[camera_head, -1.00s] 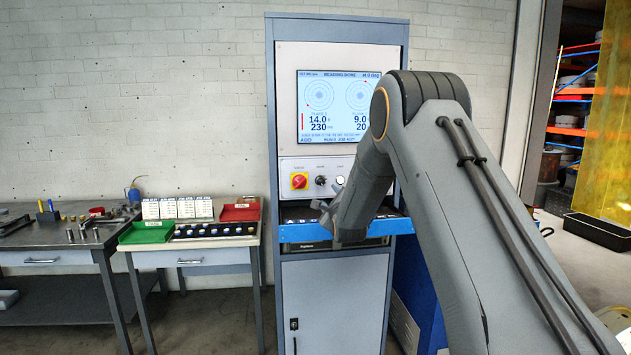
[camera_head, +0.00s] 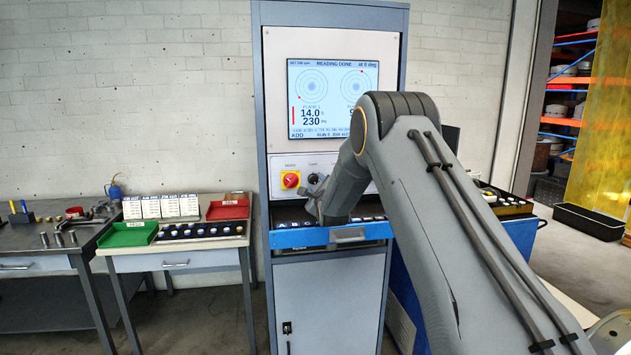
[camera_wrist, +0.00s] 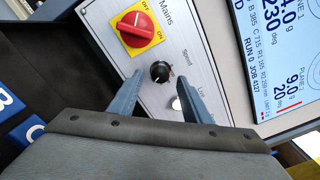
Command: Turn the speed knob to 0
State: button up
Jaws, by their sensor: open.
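The speed knob (camera_wrist: 160,71) is a small black knob on the grey control panel (camera_wrist: 188,50), under the word Speed in the wrist view. In the head view the knob (camera_head: 313,179) shows just above my gripper (camera_head: 312,196). In the wrist view my gripper (camera_wrist: 166,92) is open, with one finger on each side of the knob's lower area. I cannot tell whether the fingers touch it. The scale around the knob is too small to read.
The red mains switch (camera_wrist: 136,28) on a yellow plate sits beside the knob. A pale button (camera_wrist: 177,103) lies on the other side, near my right finger. The screen (camera_head: 328,99) is above the panel. A blue-edged drawer (camera_head: 290,239) stands out below.

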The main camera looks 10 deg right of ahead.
aim_at(314, 181)
jog(key=shift+w+d+p, duration=0.1)
jog(key=shift+w+p, duration=0.3)
jog(key=shift+w, duration=1.15)
jog(key=shift+c, duration=0.2)
jog(key=c, duration=1)
